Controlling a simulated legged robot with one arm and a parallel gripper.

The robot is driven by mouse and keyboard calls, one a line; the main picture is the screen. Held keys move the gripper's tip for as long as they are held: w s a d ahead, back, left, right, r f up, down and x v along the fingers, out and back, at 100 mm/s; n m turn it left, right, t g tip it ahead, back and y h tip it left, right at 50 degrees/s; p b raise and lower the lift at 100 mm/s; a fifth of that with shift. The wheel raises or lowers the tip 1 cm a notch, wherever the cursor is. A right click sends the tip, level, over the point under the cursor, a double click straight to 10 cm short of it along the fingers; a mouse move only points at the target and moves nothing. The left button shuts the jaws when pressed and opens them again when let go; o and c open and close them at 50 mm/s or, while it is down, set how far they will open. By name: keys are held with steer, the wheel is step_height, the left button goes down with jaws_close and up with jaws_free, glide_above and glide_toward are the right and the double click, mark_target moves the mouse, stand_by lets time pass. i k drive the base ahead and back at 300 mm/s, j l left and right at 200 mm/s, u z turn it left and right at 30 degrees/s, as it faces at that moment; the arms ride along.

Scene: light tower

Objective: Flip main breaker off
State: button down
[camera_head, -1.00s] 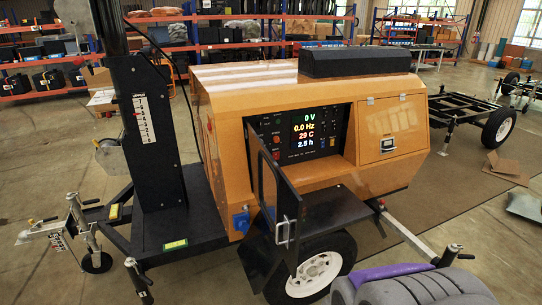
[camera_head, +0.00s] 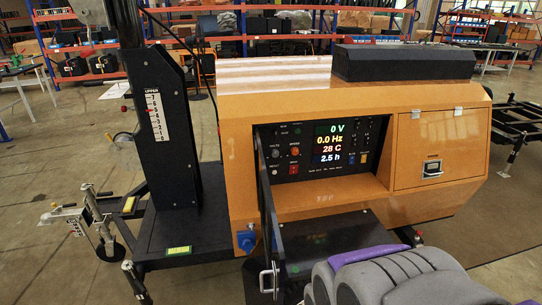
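The control panel (camera_head: 285,142) is set in a recess of the orange generator housing (camera_head: 240,120). Its lit display (camera_head: 330,143) reads 0 V, 0.0 Hz, 28 C and 2.5 h. Small knobs, buttons and a red switch (camera_head: 292,169) sit left of and below the display. I cannot tell which control is the main breaker, or its position. The black panel door (camera_head: 268,210) is swung open and seen nearly edge-on, with a metal handle (camera_head: 268,281) low on it. My gripper is not in view.
A black mast base (camera_head: 165,130) stands left of the housing. A blue socket (camera_head: 246,240) is below the panel. Grey and purple rounded parts fill the bottom right, in front of the trailer's lower side. Open floor (camera_head: 50,190) lies at left; shelves stand behind.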

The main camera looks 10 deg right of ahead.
mark_target(293, 169)
steer(key=i+l+u, duration=0.15)
steer(key=l, duration=0.2)
steer(key=i+l+u, duration=0.2)
steer(key=l, duration=0.2)
steer(key=i+l+u, duration=0.15)
steer(key=l, duration=0.25)
